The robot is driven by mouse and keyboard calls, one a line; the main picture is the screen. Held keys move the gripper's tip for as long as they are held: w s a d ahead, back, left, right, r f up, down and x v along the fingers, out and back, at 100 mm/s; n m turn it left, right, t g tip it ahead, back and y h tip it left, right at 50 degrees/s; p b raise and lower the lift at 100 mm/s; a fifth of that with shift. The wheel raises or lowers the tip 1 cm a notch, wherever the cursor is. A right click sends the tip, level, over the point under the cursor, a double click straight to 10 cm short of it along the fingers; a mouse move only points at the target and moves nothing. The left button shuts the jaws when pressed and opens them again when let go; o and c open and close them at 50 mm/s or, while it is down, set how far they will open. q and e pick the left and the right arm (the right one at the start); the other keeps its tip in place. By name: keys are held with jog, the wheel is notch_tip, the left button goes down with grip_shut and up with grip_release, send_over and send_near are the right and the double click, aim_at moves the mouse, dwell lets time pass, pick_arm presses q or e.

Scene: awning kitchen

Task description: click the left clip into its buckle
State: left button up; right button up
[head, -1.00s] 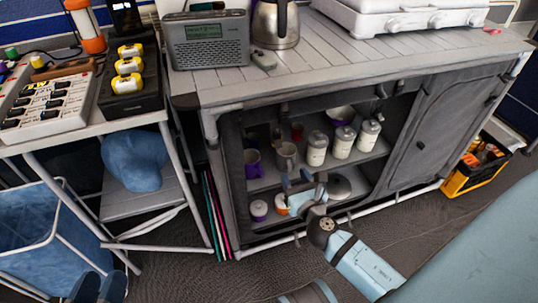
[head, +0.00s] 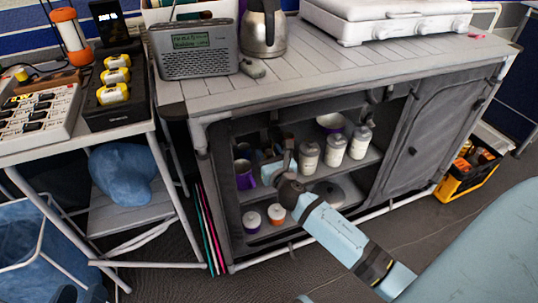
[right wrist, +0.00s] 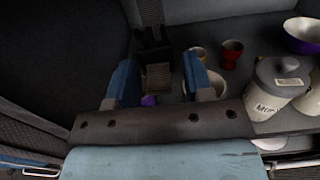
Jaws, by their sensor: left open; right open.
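My right gripper (head: 277,160) reaches into the open cabinet's left part, near the upper shelf. In the right wrist view its two blue fingers (right wrist: 160,72) stand apart. A black buckle-like piece (right wrist: 153,48) on a grey strap (right wrist: 150,12) shows beyond and between the fingertips, with a ribbed grey end below it; I cannot tell clip from buckle, nor whether anything touches. In the head view a small dark fitting (head: 286,110) sits at the cabinet's top edge, and a similar one (head: 388,92) further right. My left gripper (head: 80,294) is open and empty at the bottom left, partly cut off.
Small lidded jars (head: 276,214) stand below. A red cup (right wrist: 232,54) is right of my right fingers. A radio (head: 195,48) sits on the counter.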

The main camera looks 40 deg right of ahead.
jog(key=shift+c, duration=0.5)
grip_shut()
jog(key=shift+s+r+p, duration=0.15)
jog(key=shift+r+p, duration=0.3)
jog(key=shift+p, duration=0.1)
pick_arm(q)
notch_tip(320, 180, up, 7)
jog(key=a+n+t+y+p, duration=0.1)
jog(key=n+p, duration=0.1)
jog(key=p, duration=0.7)
jog(key=shift+s+t+p, duration=0.3)
jog(key=shift+s+t, duration=0.1)
pick_arm(e)
jog(key=s+a+r, duration=0.1)
jog(key=s+r, duration=0.3)
jog(key=r, duration=0.4)
jog(key=shift+s, duration=0.35)
pick_arm(q)
jog(key=shift+f, duration=0.1)
pick_arm(e)
jog(key=shift+a, duration=0.1)
